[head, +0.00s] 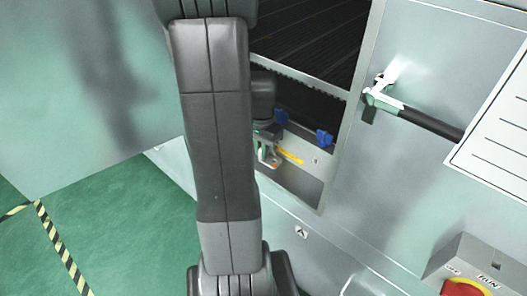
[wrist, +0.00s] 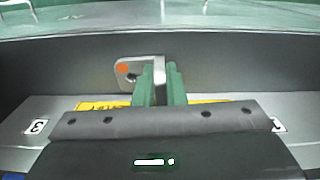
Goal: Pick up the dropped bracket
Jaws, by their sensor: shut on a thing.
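The bracket (wrist: 135,65) is a small pale metal piece with an orange dot and a dark hole in its flat plate, which extends to the left in the wrist view. My gripper (wrist: 160,82) has green fingers, shut on an upright part of the bracket. In the head view the bracket (head: 268,155) hangs below my gripper (head: 263,138), in front of the pale sill of the machine opening. My arm hides part of the opening. I cannot tell whether the bracket touches anything beneath it.
Two blue blocks (head: 324,137) sit along the opening's edge, with a yellow label (head: 290,156) below. A door handle (head: 415,115) juts out on the right. A control box with a red button (head: 463,288) stands lower right. The green floor (head: 110,215) at left looks clear.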

